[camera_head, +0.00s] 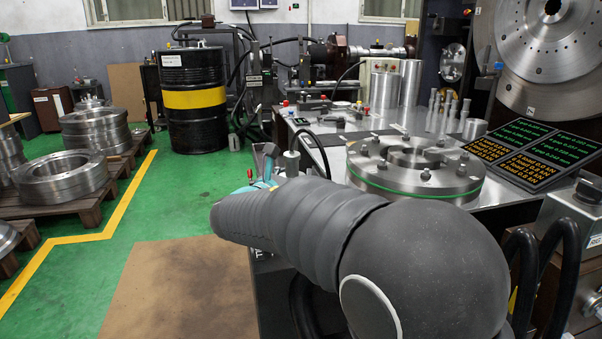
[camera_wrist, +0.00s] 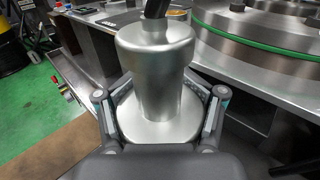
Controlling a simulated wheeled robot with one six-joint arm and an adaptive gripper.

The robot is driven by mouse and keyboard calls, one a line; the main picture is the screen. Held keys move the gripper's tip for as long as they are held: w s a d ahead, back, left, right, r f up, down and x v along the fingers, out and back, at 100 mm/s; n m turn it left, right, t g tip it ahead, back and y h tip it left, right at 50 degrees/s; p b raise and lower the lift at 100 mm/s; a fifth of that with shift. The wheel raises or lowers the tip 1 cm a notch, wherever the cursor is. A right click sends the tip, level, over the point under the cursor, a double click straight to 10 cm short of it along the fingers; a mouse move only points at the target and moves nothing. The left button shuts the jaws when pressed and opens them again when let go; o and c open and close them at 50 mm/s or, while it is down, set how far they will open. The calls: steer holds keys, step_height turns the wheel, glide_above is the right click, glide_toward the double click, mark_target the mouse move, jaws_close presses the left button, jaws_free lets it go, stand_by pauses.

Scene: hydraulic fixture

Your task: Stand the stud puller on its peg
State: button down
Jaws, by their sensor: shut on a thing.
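The stud puller (camera_wrist: 156,85) is a silver metal body with a narrower waist, a broad round lower flange and a black part at its top. In the wrist view it fills the middle. My gripper (camera_wrist: 160,98) has one finger on each side of it and is shut on it. In the head view my gripper (camera_head: 268,165) is at the left front edge of the metal table, partly hidden by my arm. The puller's silver top (camera_head: 291,158) shows just beside it. I cannot make out the puller's peg in either view, nor what is under the flange.
A round steel fixture (camera_head: 415,170) with a green band and bolts stands on the metal table (camera_head: 335,150), right of my gripper. Several slim upright pieces (camera_head: 441,112) and steel cylinders (camera_head: 384,90) stand behind it. Dark display panels (camera_head: 517,153) lie right. Green floor is open left.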

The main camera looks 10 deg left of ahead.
steer(key=shift+f, duration=0.2)
steer(key=shift+c, duration=0.6)
jaws_free()
steer(key=shift+r, duration=0.25)
steer(key=shift+r+p, duration=0.4)
steer(key=shift+r, duration=0.15)
steer(key=v, duration=1.2)
steer(key=shift+f+p, duration=0.25)
steer(key=shift+p, duration=0.05)
